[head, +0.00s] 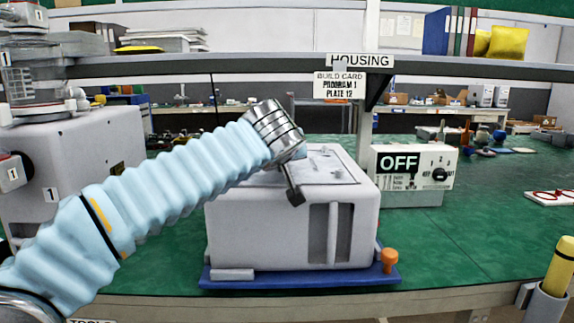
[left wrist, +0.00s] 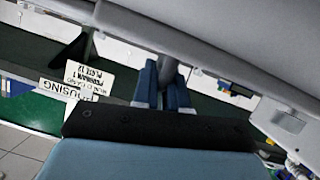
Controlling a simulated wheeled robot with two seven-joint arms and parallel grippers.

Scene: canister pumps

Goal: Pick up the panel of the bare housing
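The bare housing (head: 270,235) is a grey box on a blue tray (head: 300,283). Its top carries a lighter panel (head: 325,165) with small raised parts, partly hidden by my left arm. My left gripper (head: 294,196) comes in from the left over the top's near left part. In the left wrist view my blue fingers (left wrist: 163,85) are close together, with a thin grey post (left wrist: 168,70) between or just beyond them. The large grey surface above them looks like the housing. I cannot tell whether the fingers touch the post. My right gripper is not in view.
A control box (head: 415,170) reading OFF stands right of the housing. An orange knob (head: 389,258) is at the tray's right corner. A larger grey machine (head: 75,165) stands at left. A HOUSING sign and build card (head: 340,85) hang behind.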

